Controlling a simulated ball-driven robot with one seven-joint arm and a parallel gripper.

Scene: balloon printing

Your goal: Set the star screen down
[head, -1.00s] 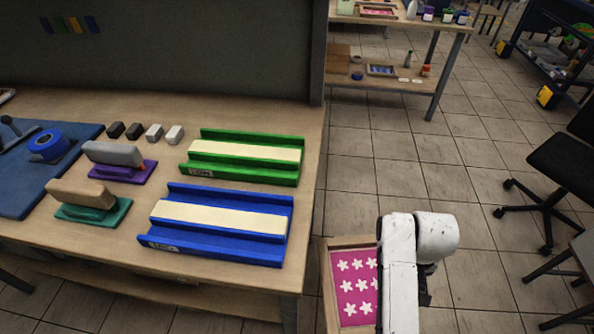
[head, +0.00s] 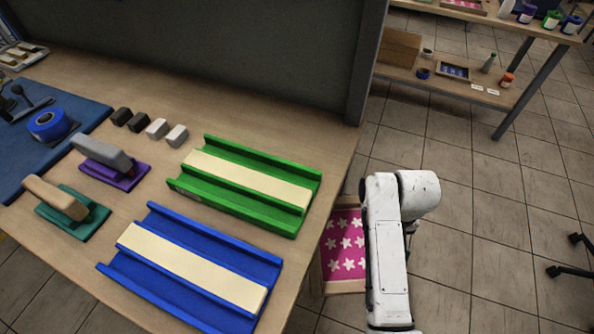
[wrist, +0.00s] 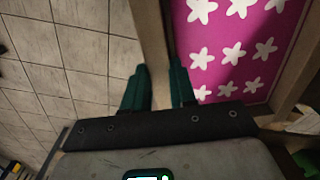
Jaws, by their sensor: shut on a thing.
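The star screen (head: 343,243) is a wooden frame with pink mesh and white stars. In the head view it hangs over the floor beside the table's right edge, partly hidden behind my white arm. In the wrist view the star screen (wrist: 236,50) fills the upper right. My gripper (wrist: 160,88) has its two dark green fingers on either side of the frame's wooden side bar, shut on it. My gripper itself is hidden by the arm in the head view.
The wooden table (head: 330,150) holds a green trough (head: 245,190), a blue trough (head: 190,270), two squeegee-like tools (head: 65,205), small blocks and blue tape (head: 47,124). A shelf rack (head: 470,75) stands at the back right.

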